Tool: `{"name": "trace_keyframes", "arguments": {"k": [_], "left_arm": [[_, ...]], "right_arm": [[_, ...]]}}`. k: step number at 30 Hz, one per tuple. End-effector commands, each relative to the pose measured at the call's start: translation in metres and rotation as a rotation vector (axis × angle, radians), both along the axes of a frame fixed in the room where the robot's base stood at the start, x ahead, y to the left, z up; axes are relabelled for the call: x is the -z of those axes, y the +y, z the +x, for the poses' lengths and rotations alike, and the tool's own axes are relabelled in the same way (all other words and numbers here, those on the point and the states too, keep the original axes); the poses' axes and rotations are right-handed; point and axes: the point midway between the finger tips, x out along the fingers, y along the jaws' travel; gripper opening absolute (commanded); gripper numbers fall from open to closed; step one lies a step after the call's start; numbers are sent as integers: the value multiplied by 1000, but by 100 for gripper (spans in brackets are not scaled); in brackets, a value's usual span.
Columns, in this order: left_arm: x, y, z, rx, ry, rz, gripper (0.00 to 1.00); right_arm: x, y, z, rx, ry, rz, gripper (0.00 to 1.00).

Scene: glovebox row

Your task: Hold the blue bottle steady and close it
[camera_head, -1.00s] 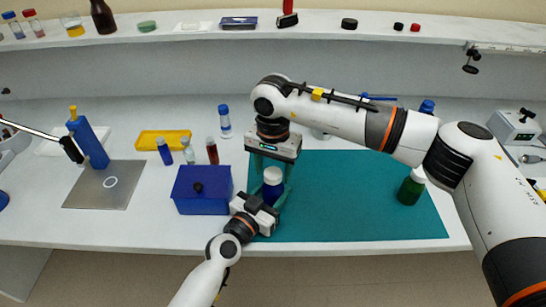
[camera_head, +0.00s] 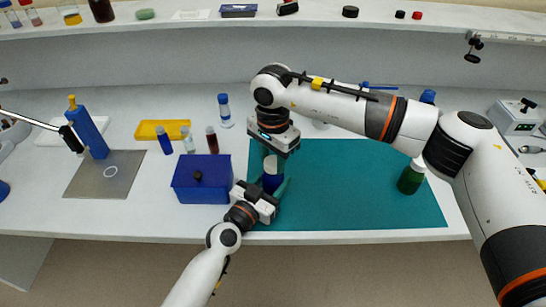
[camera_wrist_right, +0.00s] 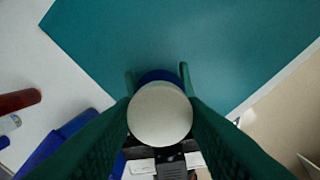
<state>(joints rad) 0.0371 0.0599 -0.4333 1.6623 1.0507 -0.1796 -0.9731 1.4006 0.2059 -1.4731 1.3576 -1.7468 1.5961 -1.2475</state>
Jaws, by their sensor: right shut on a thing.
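The blue bottle (camera_head: 271,184) stands upright at the left edge of the teal mat (camera_head: 360,190), with a white cap (camera_head: 272,166) at its top. My right gripper (camera_head: 273,160) comes from above and is shut on the cap. In the right wrist view the round white cap (camera_wrist_right: 160,114) sits between its green fingers, with a sliver of the blue bottle (camera_wrist_right: 160,76) behind it. My left gripper (camera_head: 272,190) reaches in from the front, its green fingers around the bottle's body. The bottle's lower part is mostly hidden by the left gripper.
A dark blue box (camera_head: 202,180) stands close left of the left gripper. Several small vials, a yellow tray (camera_head: 162,130) and a grey plate (camera_head: 104,174) lie further left. The mat's middle is clear.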

Motion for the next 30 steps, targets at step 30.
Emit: {"name": "trace_keyframes", "arguments": {"k": [30], "left_arm": [[0, 0, 0, 1, 1, 1, 0]], "right_arm": [[1, 0, 0, 2185, 1, 0, 11]]}}
